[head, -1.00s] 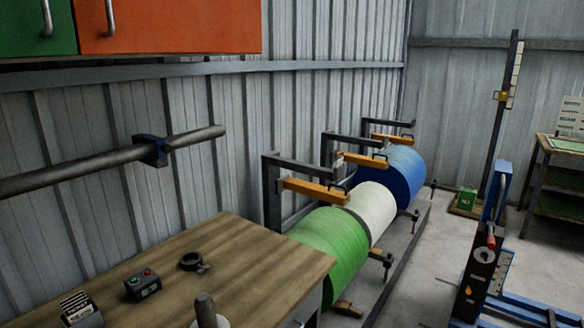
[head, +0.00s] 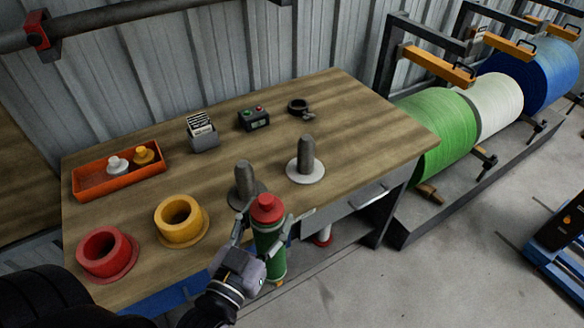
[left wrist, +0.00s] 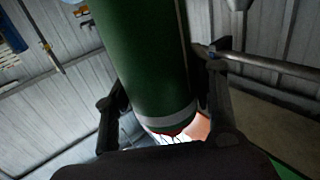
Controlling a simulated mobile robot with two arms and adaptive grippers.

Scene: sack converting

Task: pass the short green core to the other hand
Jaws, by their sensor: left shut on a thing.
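The short green core (head: 271,258) stands nearly upright in my left gripper (head: 270,232), in front of the table's near edge. It has a red piece (head: 266,205) at its top. The gripper fingers close on both sides of it. In the left wrist view the green core (left wrist: 145,55) fills the space between the fingers, with a pale band near its lower end. My right gripper is not in view.
The wooden table (head: 345,125) holds a red core (head: 103,253), a yellow core (head: 180,217), an orange tray (head: 88,181), two upright posts (head: 306,155) and small devices. Large green, white and blue rolls stand at right.

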